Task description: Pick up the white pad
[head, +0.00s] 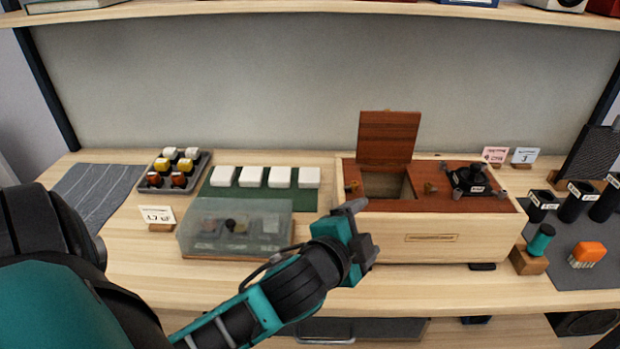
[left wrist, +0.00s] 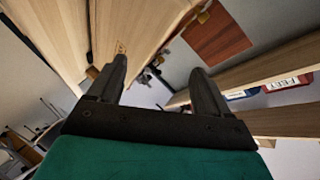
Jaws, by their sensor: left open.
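Several white pads (head: 251,177) sit in a row on a dark green mat (head: 262,197) at the back of the bench, left of the wooden box. They look alike. My left gripper (head: 364,230) is in front of the wooden box, right of and nearer than the pads. It is open, with nothing seen between its fingers. In the left wrist view its two fingers (left wrist: 160,75) stand apart, and no white pad is recognizable there. My right gripper is not in view.
A clear-lidded case (head: 236,226) stands in front of the mat. The wooden box (head: 445,240) has its small lid (head: 388,137) raised. A tray of small bottles (head: 173,170) and a price card (head: 157,216) stand left. An orange-topped block (head: 588,253) stands right. A shelf (head: 300,8) runs above.

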